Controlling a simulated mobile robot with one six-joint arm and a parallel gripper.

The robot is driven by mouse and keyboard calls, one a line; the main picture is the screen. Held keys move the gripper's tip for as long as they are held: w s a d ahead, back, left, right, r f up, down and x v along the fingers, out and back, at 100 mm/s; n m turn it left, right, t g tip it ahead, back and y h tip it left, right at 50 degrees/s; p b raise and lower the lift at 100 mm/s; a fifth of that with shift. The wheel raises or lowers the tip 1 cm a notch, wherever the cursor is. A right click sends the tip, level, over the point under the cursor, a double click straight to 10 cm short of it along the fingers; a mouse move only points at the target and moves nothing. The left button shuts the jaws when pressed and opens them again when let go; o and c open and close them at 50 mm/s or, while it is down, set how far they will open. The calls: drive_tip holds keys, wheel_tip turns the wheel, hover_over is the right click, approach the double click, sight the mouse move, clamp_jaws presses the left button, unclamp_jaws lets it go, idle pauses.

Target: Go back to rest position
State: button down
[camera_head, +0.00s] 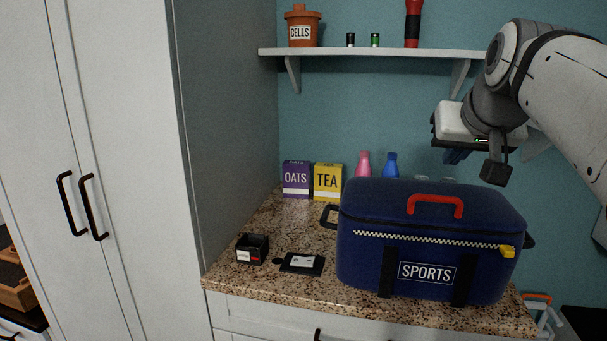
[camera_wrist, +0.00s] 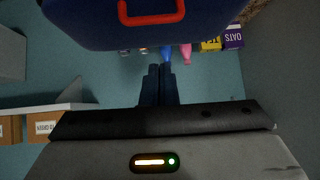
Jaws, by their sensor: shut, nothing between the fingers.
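The bag also shows upside down at the top of the wrist view (camera_wrist: 90,25). My gripper touches nothing that I can see.
OATS (camera_head: 296,179) and TEA (camera_head: 328,181) boxes and pink and blue bottles stand behind the bag. A small black bin (camera_head: 252,249) sits front left. A tall cabinet (camera_head: 120,150) bounds the left.

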drive_tip(key=s+a+f+n+g+p, duration=0.1)
drive_tip(key=s+a+f+g+p, duration=0.2)
drive_tip(key=s+f, duration=0.4)
drive_tip(key=s+a+f+n+g+y+p, duration=0.1)
drive_tip(key=s+a+f+g+p, duration=0.3)
drive_tip(key=f, duration=1.1)
drive_tip(key=s+a+p, duration=0.1)
drive_tip(key=s+p, duration=0.1)
drive_tip(key=s, duration=0.1)
drive_tip(key=shift+s+a+f, duration=0.15)
drive_tip(key=shift+s+a, duration=0.2)
drive_tip(key=shift+s, duration=0.05)
